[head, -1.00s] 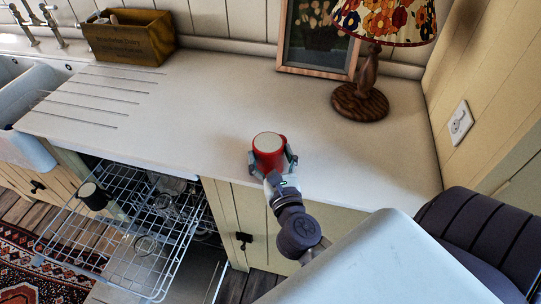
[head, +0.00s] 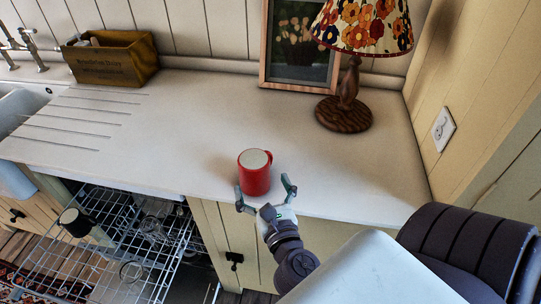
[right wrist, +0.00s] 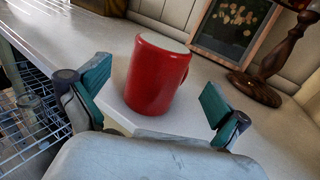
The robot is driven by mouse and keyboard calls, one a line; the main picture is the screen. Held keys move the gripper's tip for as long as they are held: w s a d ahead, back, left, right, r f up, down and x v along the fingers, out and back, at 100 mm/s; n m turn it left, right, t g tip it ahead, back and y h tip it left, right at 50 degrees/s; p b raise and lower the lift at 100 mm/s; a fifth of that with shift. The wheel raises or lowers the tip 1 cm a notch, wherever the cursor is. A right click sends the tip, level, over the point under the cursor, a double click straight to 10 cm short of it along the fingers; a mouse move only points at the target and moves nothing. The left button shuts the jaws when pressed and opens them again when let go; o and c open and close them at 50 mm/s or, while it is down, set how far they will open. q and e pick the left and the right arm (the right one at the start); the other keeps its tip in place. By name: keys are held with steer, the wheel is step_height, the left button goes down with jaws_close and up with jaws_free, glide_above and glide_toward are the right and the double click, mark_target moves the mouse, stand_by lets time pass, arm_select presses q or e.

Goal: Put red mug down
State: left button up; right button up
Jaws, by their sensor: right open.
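The red mug (head: 254,174) stands upright on the white countertop (head: 180,140), close to its front edge. Its inside looks pale and its handle is on the right. My right gripper (head: 265,192) is open, just in front of the mug on the near side. In the right wrist view the mug (right wrist: 156,75) stands ahead of the two spread fingers (right wrist: 155,98), with a gap to the right finger. The mug's base rests on the counter. My left gripper is not in view.
A lamp with a floral shade (head: 362,25) and a framed picture (head: 300,45) stand at the back right. A wooden box (head: 110,55) is at the back left. An open dishwasher rack (head: 130,235) with glassware is below left. The counter around the mug is clear.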

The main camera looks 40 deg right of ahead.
steer(key=b+v, duration=0.3)
steer(key=v, duration=0.4)
steer(key=s+a+f+n+g+y, duration=0.1)
steer(key=a+f+n+g+y, duration=0.3)
steer(key=f+n, duration=1.2)
steer(key=s+a+f+n+g+y, duration=0.1)
steer(key=a+f+n+y, duration=0.35)
steer(key=f+n, duration=1.2)
steer(key=s+d+f+n+g, duration=0.15)
steer(key=s+f, duration=0.25)
steer(key=f, duration=0.5)
steer(key=s+f+g, duration=0.3)
steer(key=s+f, duration=0.2)
steer(key=f, duration=0.4)
steer(key=s+d+f+n+g+h, duration=0.1)
steer(key=s+d+f+n+g, duration=0.2)
steer(key=s, duration=0.4)
steer(key=s+d+f+n+g+h, duration=0.1)
steer(key=s+d+f+n+g, duration=0.2)
steer(key=s+f+n, duration=0.2)
steer(key=s+f, duration=0.2)
steer(key=s, duration=0.1)
steer(key=shift+d+n, duration=0.3)
steer(key=shift+g, duration=0.25)
